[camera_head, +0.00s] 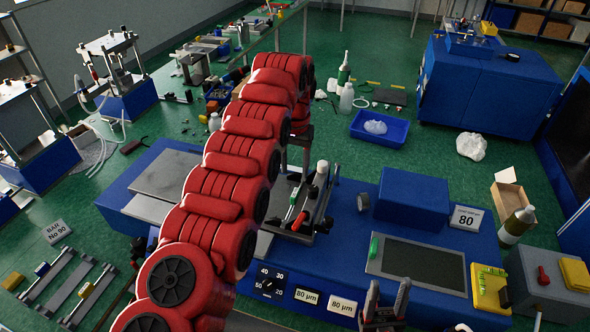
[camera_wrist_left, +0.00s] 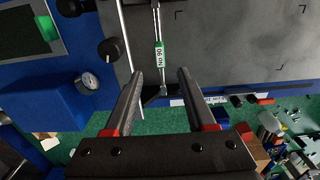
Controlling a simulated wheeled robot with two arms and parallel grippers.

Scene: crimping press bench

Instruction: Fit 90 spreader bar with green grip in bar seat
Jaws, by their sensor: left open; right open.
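The spreader bar with the green grip (camera_wrist_left: 160,56), labelled No 90, shows in the left wrist view, running away from me over the dark press bed. My left gripper (camera_wrist_left: 160,74) is open, with its fingertips on either side of the grip's line and clear gaps to both. In the head view my left arm arches over to the press fixture (camera_head: 310,205) on the blue bench and hides part of it. I cannot tell whether the bar rests in the bar seat, which I cannot make out. My right gripper (camera_head: 386,303) is open and empty at the bench's front edge.
A rack with several bars (camera_head: 60,285) stands at left by a sign (camera_head: 56,231) reading BAR No 90. On the bench are a blue box (camera_head: 412,200), an 80 sign (camera_head: 466,218) and a dark screen (camera_head: 420,264). A gauge (camera_wrist_left: 88,81) sits near the left finger.

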